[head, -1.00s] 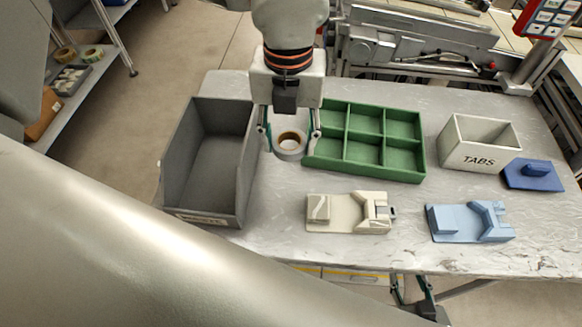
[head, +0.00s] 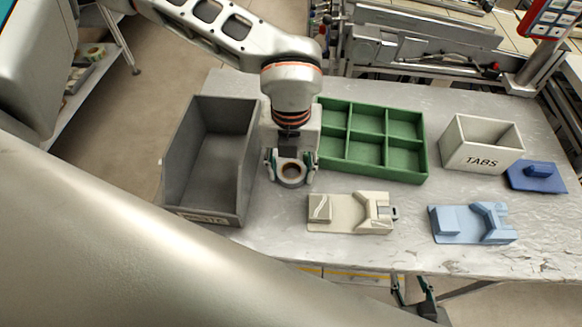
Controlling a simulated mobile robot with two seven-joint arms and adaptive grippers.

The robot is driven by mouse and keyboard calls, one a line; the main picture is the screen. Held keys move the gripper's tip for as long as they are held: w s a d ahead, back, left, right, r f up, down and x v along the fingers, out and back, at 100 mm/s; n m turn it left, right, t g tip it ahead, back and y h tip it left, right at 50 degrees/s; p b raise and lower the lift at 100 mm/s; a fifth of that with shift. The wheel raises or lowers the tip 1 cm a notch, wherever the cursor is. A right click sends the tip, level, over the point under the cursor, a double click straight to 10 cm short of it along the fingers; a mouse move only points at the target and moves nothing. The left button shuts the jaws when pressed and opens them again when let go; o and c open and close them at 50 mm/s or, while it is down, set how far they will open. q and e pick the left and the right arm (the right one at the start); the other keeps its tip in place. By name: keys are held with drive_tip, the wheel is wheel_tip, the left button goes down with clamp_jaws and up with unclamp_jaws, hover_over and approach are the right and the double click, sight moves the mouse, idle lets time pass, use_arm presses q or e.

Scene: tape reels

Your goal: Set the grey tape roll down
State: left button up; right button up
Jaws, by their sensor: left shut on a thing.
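The grey tape roll (head: 291,181) has a brown core. It sits between the fingertips of my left gripper (head: 291,174), which is shut on it from both sides. The gripper points down over the table strip between the grey bin and the green divided tray. The roll lies flat, with its hole facing up. I cannot tell whether its underside touches the table (head: 275,215). My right gripper (head: 412,288) shows below the table's front edge, its fingers apart and empty.
The grey bin (head: 176,150) stands left, the green divided tray (head: 372,174) right. A cream tape dispenser (head: 335,212) and a light blue one (head: 470,225) lie in front. A white TABS box (head: 470,159) and a dark blue part (head: 537,178) are at right.

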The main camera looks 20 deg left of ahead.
use_arm(q)
drive_tip(key=shift+f, duration=0.1)
drive_tip(key=shift+f, duration=0.15)
drive_tip(key=o, duration=1.1)
drive_tip(key=shift+c, duration=0.2)
